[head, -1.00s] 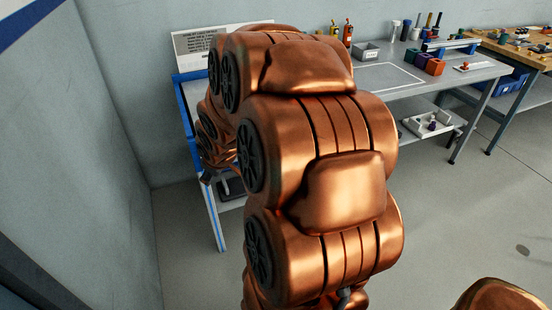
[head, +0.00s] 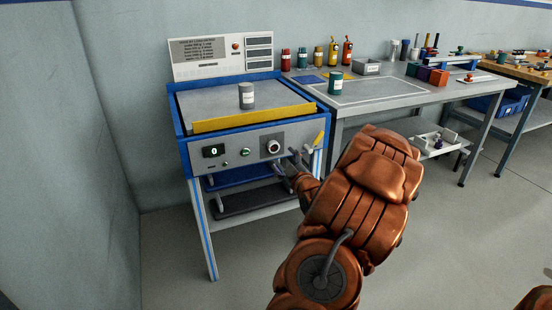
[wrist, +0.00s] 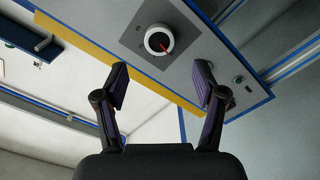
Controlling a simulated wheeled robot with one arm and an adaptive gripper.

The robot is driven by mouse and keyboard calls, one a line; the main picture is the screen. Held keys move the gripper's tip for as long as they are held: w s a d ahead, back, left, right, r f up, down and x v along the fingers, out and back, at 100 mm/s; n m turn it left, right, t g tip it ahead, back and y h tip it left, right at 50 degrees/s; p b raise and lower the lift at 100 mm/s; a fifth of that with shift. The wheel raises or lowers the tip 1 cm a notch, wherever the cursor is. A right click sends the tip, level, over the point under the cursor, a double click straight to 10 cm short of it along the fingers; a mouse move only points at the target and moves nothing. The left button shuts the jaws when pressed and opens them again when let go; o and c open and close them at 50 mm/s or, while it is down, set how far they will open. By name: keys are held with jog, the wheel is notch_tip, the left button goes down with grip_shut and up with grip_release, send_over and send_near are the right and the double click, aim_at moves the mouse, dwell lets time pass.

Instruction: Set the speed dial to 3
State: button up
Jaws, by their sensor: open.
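The speed dial (head: 273,147) is a round knob with a pale face on a dark square plate, at the right part of the machine's front panel (head: 228,157). In the wrist view the dial (wrist: 159,40) shows a red pointer line; its numbers are too small to read. My gripper (head: 292,162) is just right of and below the dial in the head view. In the wrist view my gripper (wrist: 162,85) has its two fingers apart with nothing between them, and the dial lies beyond the fingertips, untouched.
A grey canister (head: 246,95) stands on the machine's top, behind a yellow front strip (head: 254,118). A green canister (head: 335,83) stands on the grey table (head: 385,92) at right. Shelves are below the panel.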

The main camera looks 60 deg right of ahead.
aim_at(274, 148)
jog(key=shift+b+x, duration=0.35)
jog(key=shift+x, duration=3.5)
jog(key=c, duration=1.1)
